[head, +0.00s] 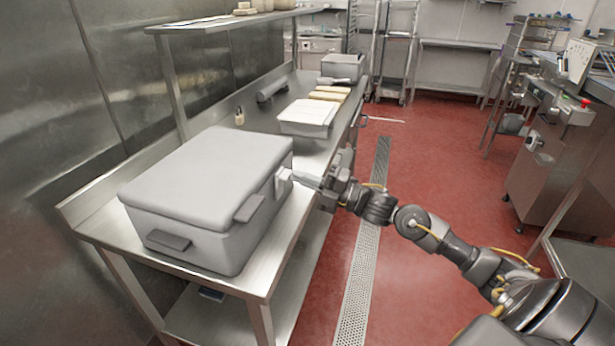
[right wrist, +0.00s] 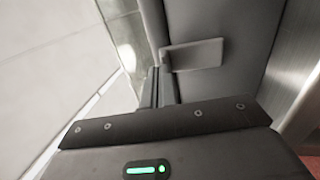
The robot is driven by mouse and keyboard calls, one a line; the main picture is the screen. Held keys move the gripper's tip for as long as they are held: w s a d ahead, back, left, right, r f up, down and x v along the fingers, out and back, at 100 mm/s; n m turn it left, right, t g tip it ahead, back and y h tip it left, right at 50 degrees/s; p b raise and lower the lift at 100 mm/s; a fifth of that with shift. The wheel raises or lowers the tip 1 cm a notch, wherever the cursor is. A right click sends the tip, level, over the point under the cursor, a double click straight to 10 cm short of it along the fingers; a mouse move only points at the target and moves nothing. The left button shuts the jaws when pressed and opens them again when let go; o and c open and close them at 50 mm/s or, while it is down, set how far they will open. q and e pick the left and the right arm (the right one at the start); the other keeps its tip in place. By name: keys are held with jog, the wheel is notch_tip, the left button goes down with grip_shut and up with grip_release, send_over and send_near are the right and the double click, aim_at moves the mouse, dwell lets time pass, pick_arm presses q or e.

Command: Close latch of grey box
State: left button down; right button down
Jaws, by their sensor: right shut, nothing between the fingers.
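The grey box (head: 205,170) stands on the steel table with its lid down. One latch (head: 249,208) juts from its right side near the front corner, and another latch (head: 168,241) juts from its front. A third, paler latch (head: 283,182) is on the right side by my gripper. My right gripper (head: 301,178) is shut and empty, its tips close to this latch. The right wrist view shows the shut fingers (right wrist: 161,86) beside a flat latch plate (right wrist: 195,54) on the box's wall (right wrist: 230,85). Contact cannot be told. My left gripper is out of view.
The steel table (head: 262,268) has an overshelf (head: 225,22) along the wall. Behind the box are a white tray (head: 306,118) and a smaller grey box (head: 343,66). The red floor right of the table is open, with a drain grate (head: 361,270).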

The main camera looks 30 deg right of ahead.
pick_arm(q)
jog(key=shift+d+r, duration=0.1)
pick_arm(e)
jog(key=shift+w+a+r, duration=0.2)
jog(key=shift+w+r, duration=0.1)
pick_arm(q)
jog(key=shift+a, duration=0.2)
pick_arm(e)
jog(key=shift+r, duration=0.1)
